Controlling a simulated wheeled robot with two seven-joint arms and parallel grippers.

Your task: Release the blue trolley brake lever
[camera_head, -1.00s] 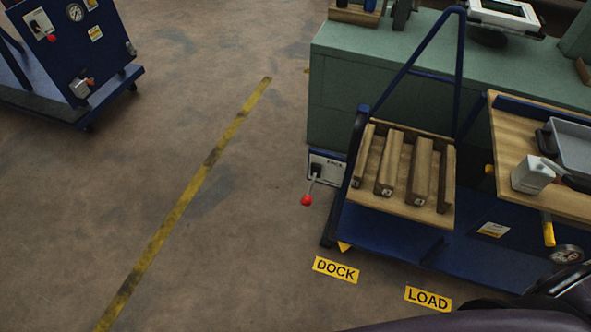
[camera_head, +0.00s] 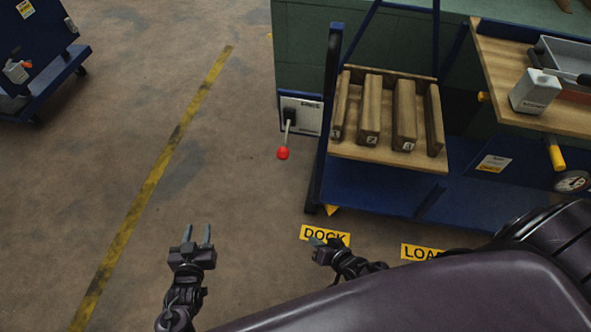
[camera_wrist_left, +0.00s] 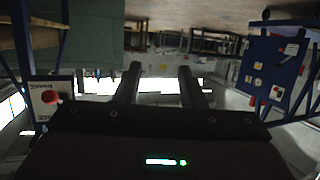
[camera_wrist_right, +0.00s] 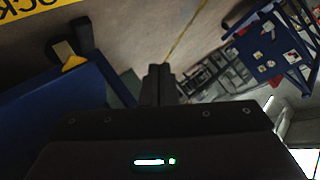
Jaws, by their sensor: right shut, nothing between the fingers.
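A lever with a red ball knob (camera_head: 283,153) hangs from a white plate (camera_head: 303,115) at the green bench's end; the knob also shows in the left wrist view (camera_wrist_left: 52,97). The plate's lettering is too small to read. The blue trolley (camera_head: 375,190) stands right of it, bearing wooden blocks. A yellow wedge (camera_head: 332,210) shows at its lower left corner and in the right wrist view (camera_wrist_right: 72,60). I cannot tell which part is the brake lever. My left gripper (camera_head: 197,236) is open and empty, below and left of the knob. My right gripper (camera_head: 317,242) is shut, empty, by the DOCK label.
DOCK (camera_head: 325,234) and LOAD (camera_head: 420,252) labels lie on the floor. A yellow line (camera_head: 160,175) crosses open floor at left. Another blue trolley (camera_head: 45,75) stands far left. A wooden worktop (camera_head: 510,70) with a white container (camera_head: 535,92) is at right.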

